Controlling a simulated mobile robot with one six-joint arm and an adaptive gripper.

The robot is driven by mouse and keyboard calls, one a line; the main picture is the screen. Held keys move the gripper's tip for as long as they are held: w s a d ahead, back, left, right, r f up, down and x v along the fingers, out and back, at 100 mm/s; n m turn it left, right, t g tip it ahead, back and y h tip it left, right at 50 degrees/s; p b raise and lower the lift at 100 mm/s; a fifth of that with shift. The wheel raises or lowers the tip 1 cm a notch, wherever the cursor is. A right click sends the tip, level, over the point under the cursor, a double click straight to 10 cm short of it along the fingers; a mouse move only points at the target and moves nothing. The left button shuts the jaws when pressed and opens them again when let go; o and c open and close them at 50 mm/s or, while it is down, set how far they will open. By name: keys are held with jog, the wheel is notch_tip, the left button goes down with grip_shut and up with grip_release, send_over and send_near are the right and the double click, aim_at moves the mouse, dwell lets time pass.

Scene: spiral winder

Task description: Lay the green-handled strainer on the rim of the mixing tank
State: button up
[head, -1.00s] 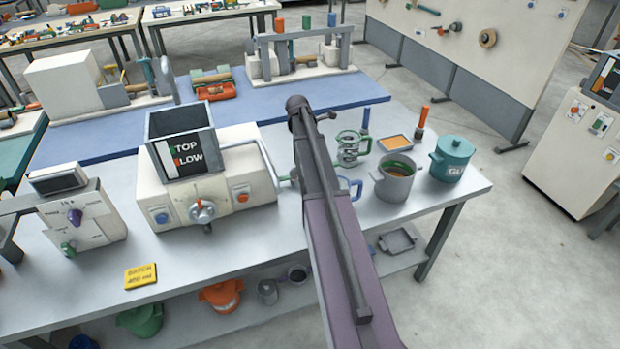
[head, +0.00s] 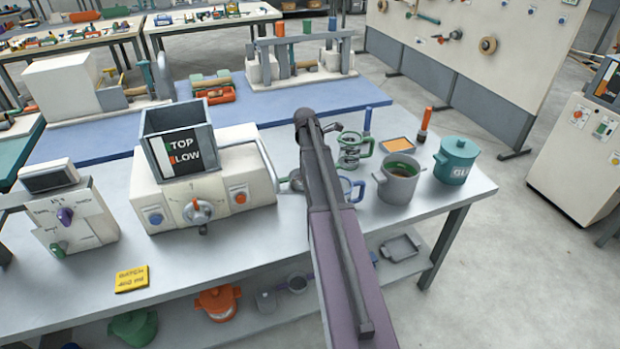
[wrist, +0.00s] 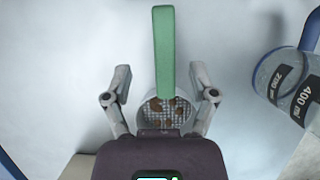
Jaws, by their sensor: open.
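The green-handled strainer shows in the wrist view. Its green handle (wrist: 164,55) points up the picture, and its round mesh bowl (wrist: 165,112) holds a few brown bits. My gripper (wrist: 160,78) is open, with one finger on each side of the strainer and gaps between. In the head view my arm hides the gripper and strainer. No vessel is clearly marked as the mixing tank. A grey two-handled pot (head: 398,184) with contents stands right of my arm, and an open-topped dark box (head: 180,135) sits on the cream machine.
A clear jug with 200 and 400 ml marks (wrist: 287,82) stands to the right in the wrist view. A teal lidded pot (head: 455,163), an orange tray (head: 397,146) and a green-framed item (head: 353,148) stand nearby. The cream machine (head: 205,192) is left of my arm.

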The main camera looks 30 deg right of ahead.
jog(key=shift+f, duration=0.1)
jog(key=b+x, duration=0.3)
jog(key=shift+s+a+f, duration=0.1)
jog(key=shift+s+f, duration=0.15)
jog(key=shift+b+x, duration=0.85)
jog(key=shift+b, duration=0.15)
jog(key=shift+r, duration=0.1)
jog(key=shift+f, duration=0.25)
dwell(0.7)
grip_shut()
